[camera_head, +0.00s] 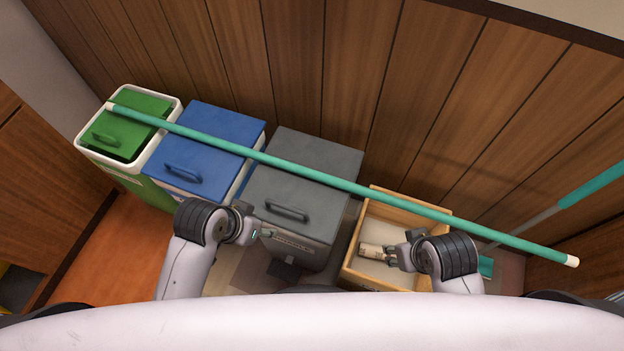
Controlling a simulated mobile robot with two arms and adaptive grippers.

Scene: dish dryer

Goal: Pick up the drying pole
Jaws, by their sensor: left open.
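The drying pole (330,180) is a long teal rod with pale end caps. In the head view it runs slantwise from the green bin at upper left to the lower right, across the bins and the wooden box. My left gripper (264,234) is open and empty, in front of the grey bin and below the pole in the picture, apart from it. My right gripper (388,252) is over the wooden box, also below the pole in the picture and apart from it; its fingers are too small to judge.
A green bin (118,138), a blue bin (192,165) and a grey bin (312,160) stand against the wooden wall. The wooden box (372,280) holds a pale roll (371,251). Another teal-handled tool (590,185) leans at right. Orange floor (130,245) is clear at left.

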